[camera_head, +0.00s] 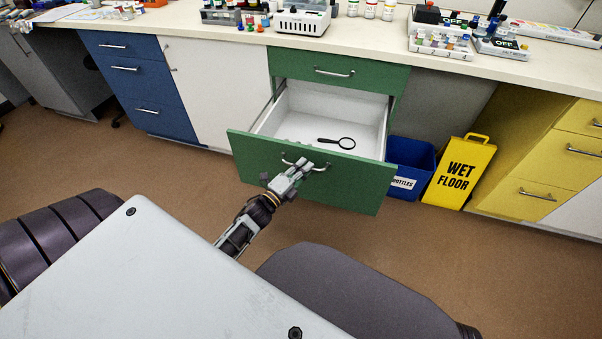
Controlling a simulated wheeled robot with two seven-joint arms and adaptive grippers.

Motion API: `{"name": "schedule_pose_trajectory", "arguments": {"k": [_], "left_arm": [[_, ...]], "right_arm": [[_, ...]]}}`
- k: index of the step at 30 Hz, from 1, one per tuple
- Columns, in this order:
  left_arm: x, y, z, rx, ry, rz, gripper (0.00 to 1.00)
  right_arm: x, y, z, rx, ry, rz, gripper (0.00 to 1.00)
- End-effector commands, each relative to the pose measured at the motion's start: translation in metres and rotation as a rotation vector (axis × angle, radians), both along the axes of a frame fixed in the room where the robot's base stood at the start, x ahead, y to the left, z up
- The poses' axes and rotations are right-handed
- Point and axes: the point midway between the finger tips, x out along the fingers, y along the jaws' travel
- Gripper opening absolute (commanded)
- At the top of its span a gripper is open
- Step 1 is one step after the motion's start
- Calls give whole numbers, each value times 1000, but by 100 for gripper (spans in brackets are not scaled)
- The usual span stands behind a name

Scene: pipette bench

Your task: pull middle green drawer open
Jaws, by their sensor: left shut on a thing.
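The green drawer (345,186) below the closed top green drawer (372,73) is pulled far out of the cabinet. Its white inside (330,110) shows, with a black-handled magnifying glass (337,143) lying in it. My left gripper (303,165) is at the metal handle (321,169) on the front of this drawer, shut on it. The gripper hides the middle of the handle. What lies below the open drawer is hidden by its front. My right gripper is not in view.
A blue bin (408,153) and a yellow wet floor sign (460,172) stand just right of the open drawer. Blue drawers (140,82) are at the left, yellow drawers (535,190) at the right. The countertop (250,36) holds lab items. The brown floor in front is clear.

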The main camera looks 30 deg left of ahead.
Motion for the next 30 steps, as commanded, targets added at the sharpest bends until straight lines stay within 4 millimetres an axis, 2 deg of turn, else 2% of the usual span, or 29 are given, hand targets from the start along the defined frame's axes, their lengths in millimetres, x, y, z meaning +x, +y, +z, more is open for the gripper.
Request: {"name": "schedule_pose_trajectory", "arguments": {"k": [6,15,16,21,30], "left_arm": [[11,2,-2,3,4,-1,0],[11,2,-2,3,5,-1,0],[11,2,-2,3,5,-1,13],[11,2,-1,1,3,0,32],[11,3,0,1,2,0,32]], "right_arm": [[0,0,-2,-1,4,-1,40],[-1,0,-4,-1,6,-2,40],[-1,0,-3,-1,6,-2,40],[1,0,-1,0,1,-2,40],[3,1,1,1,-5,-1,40]]}}
